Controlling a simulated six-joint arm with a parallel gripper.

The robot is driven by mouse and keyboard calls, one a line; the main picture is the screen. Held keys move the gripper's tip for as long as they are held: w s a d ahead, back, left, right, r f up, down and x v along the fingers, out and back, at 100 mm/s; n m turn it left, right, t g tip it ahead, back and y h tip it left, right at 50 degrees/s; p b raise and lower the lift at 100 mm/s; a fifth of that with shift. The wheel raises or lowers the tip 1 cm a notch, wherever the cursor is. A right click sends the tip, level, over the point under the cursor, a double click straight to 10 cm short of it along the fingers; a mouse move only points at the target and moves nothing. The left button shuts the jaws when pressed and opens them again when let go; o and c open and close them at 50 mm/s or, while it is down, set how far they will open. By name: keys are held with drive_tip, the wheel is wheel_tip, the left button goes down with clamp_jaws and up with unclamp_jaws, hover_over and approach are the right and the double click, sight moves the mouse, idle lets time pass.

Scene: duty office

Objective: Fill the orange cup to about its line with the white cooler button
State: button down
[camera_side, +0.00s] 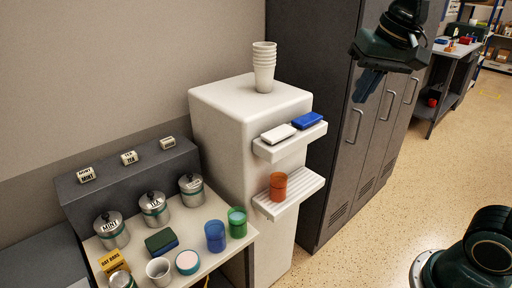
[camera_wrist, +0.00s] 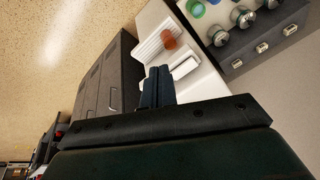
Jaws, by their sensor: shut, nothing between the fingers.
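The orange cup (camera_side: 278,186) stands upright on the cooler's ribbed drip shelf (camera_side: 296,202). It also shows in the wrist view (camera_wrist: 169,42). The white button (camera_side: 278,133) and a blue button (camera_side: 307,120) sit side by side on the ledge above the cup. In the wrist view the white button (camera_wrist: 184,67) lies just right of my fingers, and the blue one cannot be made out. My gripper (camera_side: 368,86) is shut and empty, raised in the air right of the cooler. The cup's line and its water level cannot be made out.
The white cooler (camera_side: 222,130) carries a stack of white cups (camera_side: 264,66) on top. Dark lockers (camera_side: 338,130) stand close on its right. A side table (camera_side: 215,262) at lower left holds canisters, a blue cup (camera_side: 215,236) and a green cup (camera_side: 237,222).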

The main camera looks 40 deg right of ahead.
drive_tip(key=w+d+r+m+g, duration=0.15)
drive_tip(key=w+m, duration=0.45)
drive_tip(key=w, duration=0.6)
drive_tip(key=m+g, duration=0.2)
drive_tip(key=m, duration=0.4)
hover_over(280, 132)
drive_tip(key=shift+w+d+f, duration=0.1)
drive_tip(key=shift+f, duration=2.35)
drive_tip(key=shift+f, duration=0.1)
wheel_tip(280, 132, down, 14)
drive_tip(key=shift+r, duration=0.1)
